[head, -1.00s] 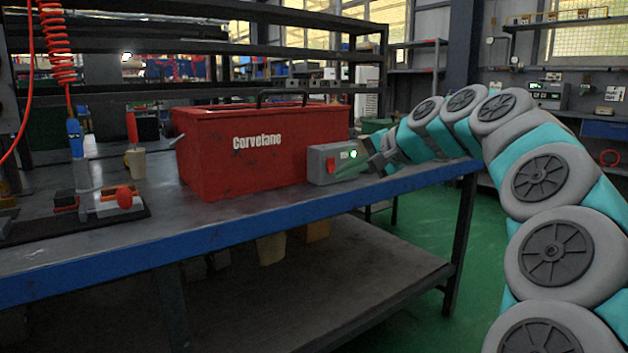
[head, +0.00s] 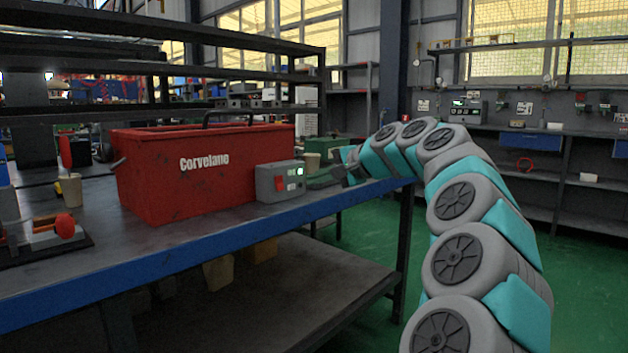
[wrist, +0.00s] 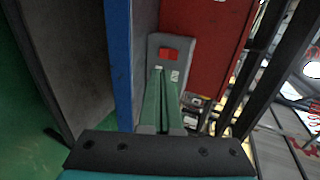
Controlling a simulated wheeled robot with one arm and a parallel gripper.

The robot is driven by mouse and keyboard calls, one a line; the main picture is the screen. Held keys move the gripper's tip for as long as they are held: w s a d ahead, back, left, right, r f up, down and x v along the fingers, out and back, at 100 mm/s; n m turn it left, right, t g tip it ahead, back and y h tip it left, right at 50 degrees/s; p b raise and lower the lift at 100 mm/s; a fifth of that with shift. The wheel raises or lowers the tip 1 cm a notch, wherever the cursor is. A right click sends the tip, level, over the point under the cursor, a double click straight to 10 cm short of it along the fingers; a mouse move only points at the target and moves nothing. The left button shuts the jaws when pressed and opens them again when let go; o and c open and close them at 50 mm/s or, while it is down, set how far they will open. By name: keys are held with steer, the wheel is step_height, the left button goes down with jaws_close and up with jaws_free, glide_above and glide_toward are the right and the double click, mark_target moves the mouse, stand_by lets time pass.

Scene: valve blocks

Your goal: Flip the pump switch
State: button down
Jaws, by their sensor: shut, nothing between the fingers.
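The pump switch is a grey box (head: 280,182) on the bench, just right of a red toolbox. Its face has a red rocker (head: 280,183) and a lit green lamp (head: 300,171). In the wrist view the grey box (wrist: 157,46) and its red rocker (wrist: 168,55) lie straight ahead of my fingers. My gripper (head: 309,183) is at the right of the box, its green fingers pointing left toward it. In the wrist view my gripper (wrist: 164,72) is shut and empty, with its tips just short of the rocker. I cannot tell whether the tips touch the box.
The blue bench edge (head: 190,246) runs along the front. A vise-like tool with a red knob (head: 64,226) sits at the left. A cup (head: 312,161) and green case stand behind my gripper.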

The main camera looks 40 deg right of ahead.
mark_target(279, 190)
steer(key=x, duration=1.1)
steer(key=shift+w+a+f, duration=0.1)
steer(key=shift+f, duration=0.1)
steer(key=shift+w+f+t+b, duration=0.2)
steer(key=shift+t+b, duration=0.1)
steer(key=shift+b, duration=0.4)
steer(key=shift+r, duration=0.2)
steer(key=shift+r+p, duration=0.8)
steer(key=shift+r, duration=0.1)
steer(key=shift+f, duration=0.1)
